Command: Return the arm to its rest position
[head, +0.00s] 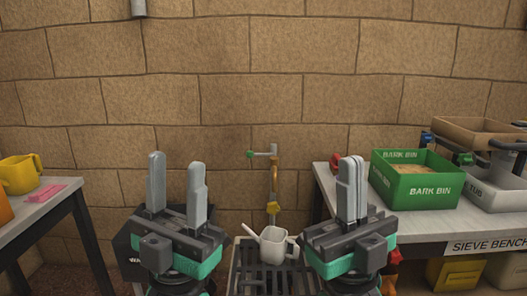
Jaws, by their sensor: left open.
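My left gripper (177,174) is upright in the lower left of the head view. Its two grey fingers stand apart with nothing between them. My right gripper (352,160) is upright to the right of centre. Its fingers stand together and hold nothing that I can see. Both grippers point up, in front of the brick wall and apart from the benches. A white jug (275,245) stands on a dark slatted grate (247,262) between the two grippers, with a pale stick-like part pointing up to its left.
A tap (273,207) with a green knob rises behind the jug. The left table (28,207) holds a yellow mug (20,174) and pink item (52,193). The sieve bench (440,226) at right holds a green bark bin (428,184), a grey tub (495,194) and a brown tray (475,133).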

